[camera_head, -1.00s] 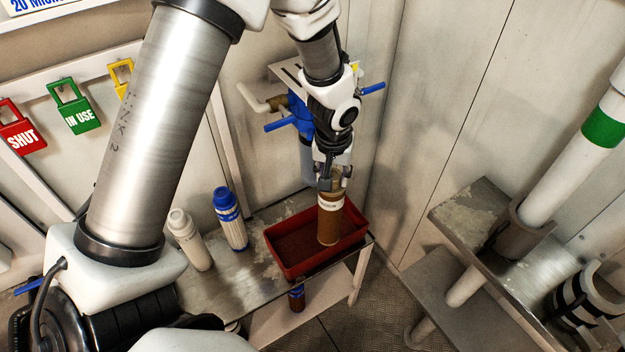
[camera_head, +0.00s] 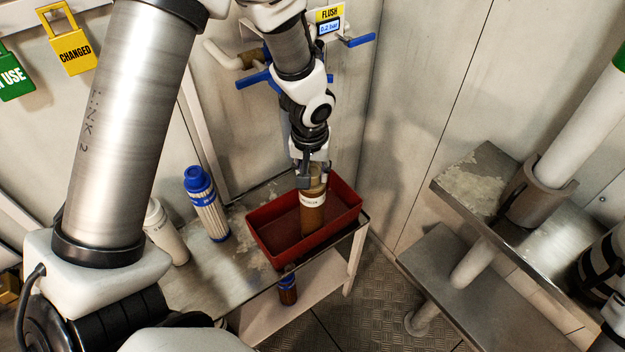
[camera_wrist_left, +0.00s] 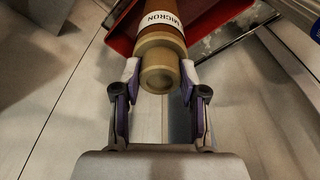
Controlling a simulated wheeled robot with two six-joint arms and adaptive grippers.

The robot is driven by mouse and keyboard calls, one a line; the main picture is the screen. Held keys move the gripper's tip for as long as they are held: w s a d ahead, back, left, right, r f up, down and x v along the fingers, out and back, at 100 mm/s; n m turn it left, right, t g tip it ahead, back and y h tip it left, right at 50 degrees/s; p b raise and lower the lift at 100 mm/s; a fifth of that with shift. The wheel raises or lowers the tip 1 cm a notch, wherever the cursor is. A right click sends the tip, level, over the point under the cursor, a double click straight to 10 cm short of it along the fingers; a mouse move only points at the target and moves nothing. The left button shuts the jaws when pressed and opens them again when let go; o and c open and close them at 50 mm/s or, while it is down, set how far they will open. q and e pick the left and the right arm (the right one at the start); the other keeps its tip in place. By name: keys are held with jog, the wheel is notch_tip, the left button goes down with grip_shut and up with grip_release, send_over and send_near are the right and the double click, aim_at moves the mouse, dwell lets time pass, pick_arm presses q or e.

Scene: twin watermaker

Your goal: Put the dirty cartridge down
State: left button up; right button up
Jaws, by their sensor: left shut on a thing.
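The dirty cartridge (camera_head: 312,215) is a brown cylinder with a white label band, upright in the head view. My left gripper (camera_head: 313,178) is shut on its top end from above. The cartridge's lower part is inside the outline of the red tray (camera_head: 262,248); I cannot tell whether its bottom touches the tray floor. In the left wrist view, the cartridge (camera_wrist_left: 160,52) sits between the two fingers of the left gripper (camera_wrist_left: 160,88), with the red tray (camera_wrist_left: 122,36) beyond it. My right gripper is not in view.
The tray stands at the end of a metal shelf (camera_head: 215,275). A blue-capped cartridge (camera_head: 207,208) and a white bottle (camera_head: 166,235) stand left of it. A small brown bottle (camera_head: 287,290) is below. Pipes and steel ledges (camera_head: 480,185) are at the right.

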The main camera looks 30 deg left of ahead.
pick_arm(q)
jog(key=shift+w+f, duration=0.1)
jog(key=shift+f, duration=0.25)
jog(key=shift+w+a, duration=0.2)
jog(key=shift+c, duration=0.5)
jog(key=shift+s+f, duration=0.1)
jog(key=shift+s, duration=0.15)
jog(key=o, duration=1)
jog(key=shift+c, duration=0.2)
jog(key=shift+o, duration=1)
jog(key=shift+w, duration=0.15)
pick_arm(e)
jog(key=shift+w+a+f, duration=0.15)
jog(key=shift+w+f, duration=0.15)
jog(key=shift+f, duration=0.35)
